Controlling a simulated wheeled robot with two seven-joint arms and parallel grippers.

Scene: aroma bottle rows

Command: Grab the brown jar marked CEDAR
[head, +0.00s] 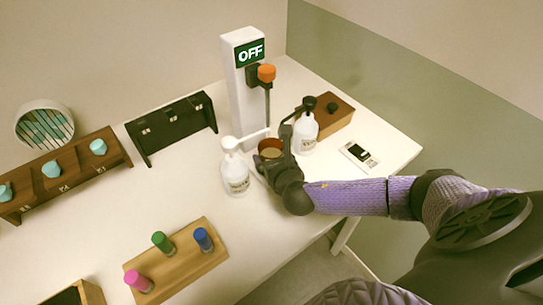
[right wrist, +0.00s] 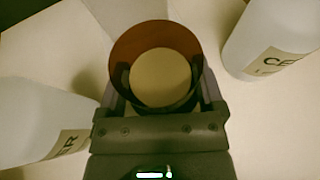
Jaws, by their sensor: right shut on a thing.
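A brown jar (head: 269,144) stands near the white tower, between two white pump bottles. My right gripper (head: 272,154) is shut on it. In the right wrist view the brown jar (right wrist: 155,50) is seen from above, open-topped with a pale inside, and the fingers of the right gripper (right wrist: 158,95) lie on either side of it. No marking on the jar can be read, as its side is hidden. I cannot tell if it is lifted. My left gripper is not in view.
A white pump bottle (head: 235,178) stands close left of the gripper, another (head: 305,135) close right. Behind are a white tower (head: 243,100) reading OFF and a wooden box (head: 335,118). A small scale (head: 358,157) is at right. A wooden tray (head: 190,262) holds coloured-cap bottles in front.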

